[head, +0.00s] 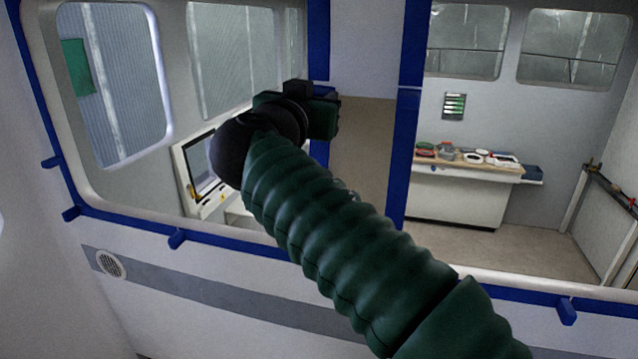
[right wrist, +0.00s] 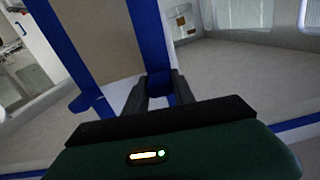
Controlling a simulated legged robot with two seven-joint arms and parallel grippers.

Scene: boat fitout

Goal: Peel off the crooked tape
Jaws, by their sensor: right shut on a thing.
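Blue masking tape runs along the edges of the window frames in the head view, with a strip (head: 318,40) going up just above my right gripper. My right gripper (right wrist: 161,92) is shut on the lower end of a blue tape strip (right wrist: 146,35) in the right wrist view. The fingers hide part of that end. In the head view the gripper is at the end of my green arm, and its fingertips are hard to make out. I cannot tell which strip is crooked. My left gripper is not in view.
A door opening lies between the strip at the gripper and another taped post (head: 407,130). Through the window, a workbench (head: 455,199) holds several small items. A slanted console (head: 190,170) stands behind my gripper. Short tape tabs (head: 566,311) stick out along the lower sill.

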